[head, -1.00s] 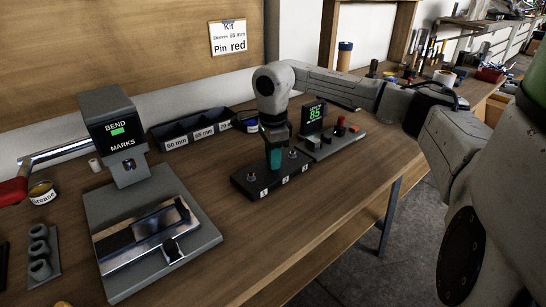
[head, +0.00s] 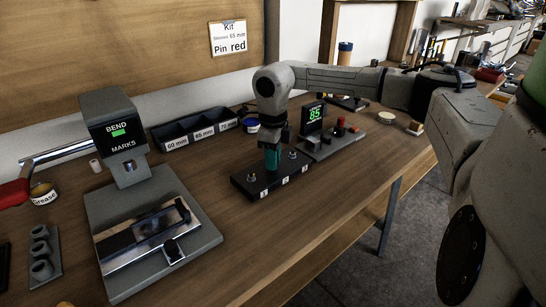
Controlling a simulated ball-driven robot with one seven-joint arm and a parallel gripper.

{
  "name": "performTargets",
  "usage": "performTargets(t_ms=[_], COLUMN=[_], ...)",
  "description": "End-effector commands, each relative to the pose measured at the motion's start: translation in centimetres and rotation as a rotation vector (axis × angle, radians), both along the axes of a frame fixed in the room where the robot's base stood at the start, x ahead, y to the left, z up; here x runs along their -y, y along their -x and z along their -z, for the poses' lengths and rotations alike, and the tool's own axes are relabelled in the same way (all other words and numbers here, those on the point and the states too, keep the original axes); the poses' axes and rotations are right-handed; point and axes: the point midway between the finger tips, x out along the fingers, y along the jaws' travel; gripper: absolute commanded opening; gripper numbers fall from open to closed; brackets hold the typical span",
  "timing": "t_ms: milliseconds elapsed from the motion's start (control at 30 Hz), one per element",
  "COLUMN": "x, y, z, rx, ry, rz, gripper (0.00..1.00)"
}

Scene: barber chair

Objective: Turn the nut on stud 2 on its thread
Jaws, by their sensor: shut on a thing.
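The black stud block (head: 247,187) stands on the bench, with number labels along its front face. Stud 1 (head: 251,177) shows at its left end and stud 3 (head: 292,155) at its right end, both uncovered. My gripper (head: 271,164) points straight down over the middle position, stud 2. Teal shows at its fingers, which look shut, low over the block. The fingers hide stud 2 and its nut, so the grip itself and the thread are not visible.
A green readout (head: 312,115) showing 85 stands just behind the block. Left are a labelled three-part bin (head: 190,137) and the bend-marks device (head: 118,125) with its plate. A roll (head: 387,117) and a small block (head: 415,128) lie at the right. The bench front is clear.

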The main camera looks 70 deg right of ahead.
Motion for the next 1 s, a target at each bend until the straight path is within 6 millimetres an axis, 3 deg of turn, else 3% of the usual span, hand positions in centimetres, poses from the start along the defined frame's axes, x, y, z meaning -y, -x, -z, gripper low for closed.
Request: performTargets(t_ms=[333,900,933,1000], x=[0.04,0.06,0.06,0.06], y=[-0.03,-0.05,-0.05,-0.05], z=[-0.11,-0.11,-0.11,-0.10], rx=[0.001,0.002,0.002,0.002], ry=[0.001,0.001,0.001,0.001], rz=[0.157,0.190,0.190,0.189], gripper=[0.00,0.00,0.22,0.29])
